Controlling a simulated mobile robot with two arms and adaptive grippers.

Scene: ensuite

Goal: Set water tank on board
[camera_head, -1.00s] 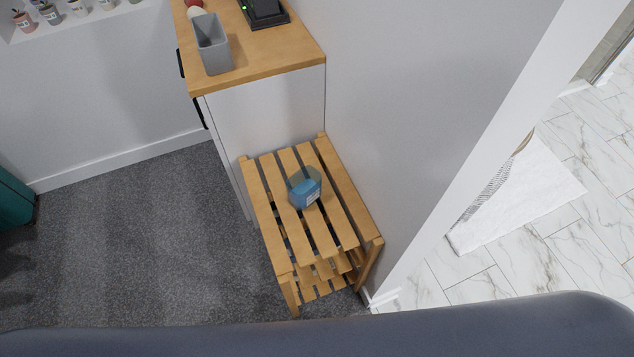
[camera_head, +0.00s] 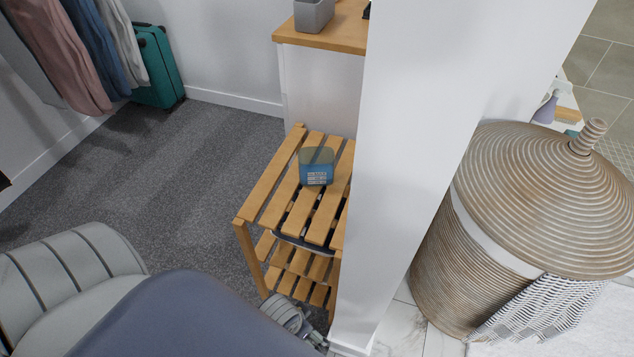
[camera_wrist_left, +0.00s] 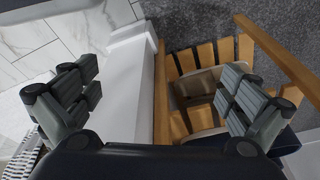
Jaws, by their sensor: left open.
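A small blue see-through container (camera_head: 316,168) with a pale label stands on the top slats of a wooden rack (camera_head: 262,195). It may be the water tank; I cannot tell for sure. No separate board is clearly identifiable. My left gripper (camera_head: 290,318) is low, by the rack's near foot, below and apart from the container. In the left wrist view the left gripper (camera_wrist_left: 160,78) is open and empty, its fingers spread, with the wall end and the rack (camera_wrist_left: 265,45) beyond. A brownish-grey item (camera_wrist_left: 205,85), partly hidden, shows among the slats. My right gripper is not in view.
A white wall (camera_head: 410,130) ends right beside the rack. A lidded wicker basket (camera_head: 470,270) stands to its right. Behind the rack is a wood-topped cabinet (camera_head: 325,90) with a grey cup (camera_head: 313,15). Carpet (camera_head: 190,190) on the left is free; a green suitcase (camera_head: 158,70) stands farther back.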

